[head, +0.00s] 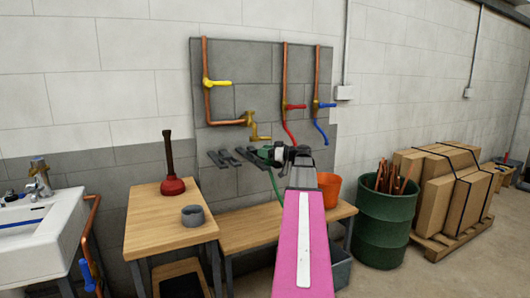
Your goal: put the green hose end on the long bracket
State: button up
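The green hose (273,185) hangs in front of the wall panel, its upper end at my gripper. The green hose end (264,154) shows just left of my gripper (279,154), in front of the brackets. My gripper is small and dark here, seen from behind, so I cannot tell whether its fingers are open or shut on the hose end. A dark long bracket (247,153) sticks out from the panel just left of the hose end; its right part is hidden. A shorter dark bracket (217,158) is further left. Contact between hose end and bracket cannot be told.
Copper pipes with yellow, red and blue valves are on the grey panel (262,68). A wooden table (150,232) holds a plunger (172,184) and a grey ring (193,216). An orange bucket (328,188) stands on the low bench (240,235). A green drum (383,228) is right.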

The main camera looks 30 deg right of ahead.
jog(key=shift+r, duration=0.15)
jog(key=shift+s+d, duration=0.15)
jog(key=shift+d, duration=0.05)
jog(key=v, duration=1.1)
jog(key=shift+s+d, duration=0.15)
jog(key=shift+s, duration=0.05)
